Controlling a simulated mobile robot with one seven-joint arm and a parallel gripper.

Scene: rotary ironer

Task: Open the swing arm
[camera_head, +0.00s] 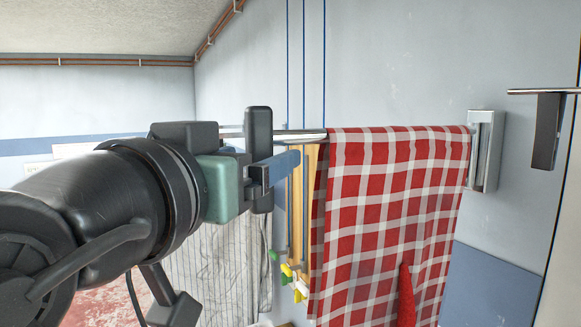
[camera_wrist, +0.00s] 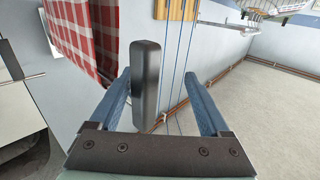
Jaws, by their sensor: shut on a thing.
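The swing arm is a thin metal bar (camera_head: 305,136) that runs from a grey wall bracket (camera_head: 485,150) to a dark upright handle (camera_head: 258,128) at its left end. A red and white checked cloth (camera_head: 390,200) hangs over the bar and hides most of it. My gripper (camera_head: 275,166) is at the handle, with a blue finger crossing in front of it. In the wrist view the handle (camera_wrist: 146,85) stands between the two blue fingers of my gripper (camera_wrist: 160,76). The handle's far side is hidden in the head view.
A dark fixture (camera_head: 545,130) juts in at the far right. A wooden board (camera_head: 297,200) with coloured tags hangs behind the cloth. A striped pale cloth (camera_head: 210,270) hangs below my gripper.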

